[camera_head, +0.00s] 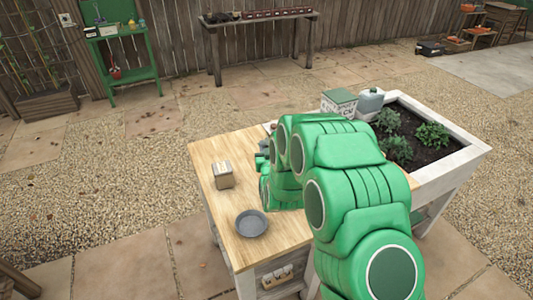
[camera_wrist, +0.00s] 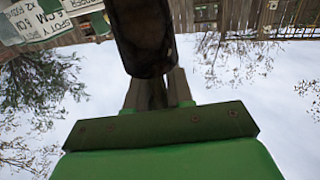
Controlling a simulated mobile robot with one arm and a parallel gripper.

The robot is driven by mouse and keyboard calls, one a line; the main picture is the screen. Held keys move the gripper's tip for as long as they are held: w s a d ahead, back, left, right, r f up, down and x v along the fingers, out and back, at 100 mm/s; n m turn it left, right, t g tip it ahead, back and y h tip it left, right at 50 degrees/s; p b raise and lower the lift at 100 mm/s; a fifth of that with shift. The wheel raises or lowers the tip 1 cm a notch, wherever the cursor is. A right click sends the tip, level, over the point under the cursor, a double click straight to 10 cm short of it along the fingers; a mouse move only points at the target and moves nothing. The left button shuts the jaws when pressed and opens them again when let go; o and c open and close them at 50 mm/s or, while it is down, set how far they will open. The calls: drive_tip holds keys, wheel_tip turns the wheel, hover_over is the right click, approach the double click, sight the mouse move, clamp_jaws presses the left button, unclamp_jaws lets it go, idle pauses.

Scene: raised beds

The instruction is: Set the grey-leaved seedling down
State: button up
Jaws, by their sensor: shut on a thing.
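In the wrist view, my gripper (camera_wrist: 153,95) is shut on a dark brown, round-sided thing (camera_wrist: 142,38), which looks like a small pot and runs out of the top of the picture. No leaves show on it, so I cannot confirm that it is the grey-leaved seedling. In the head view my green arm reaches over the wooden tabletop (camera_head: 222,153) and hides the held thing and most of the gripper. I cannot tell its height above the table.
A small tan block-like box (camera_head: 223,175) and a grey round dish (camera_head: 251,223) stand on the tabletop's left part. A lettered green-and-white box (camera_head: 339,103) and a pale jug (camera_head: 370,101) stand at the back. A white-rimmed bed (camera_head: 460,159) holds several leafy plants.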

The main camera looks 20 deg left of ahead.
drive_tip(key=shift+f, duration=1.35)
drive_tip(key=shift+f, duration=0.6)
drive_tip(key=o, duration=0.8)
drive_tip(key=shift+s+f, duration=0.1)
drive_tip(key=shift+f, duration=0.1)
drive_tip(key=shift+d, duration=0.1)
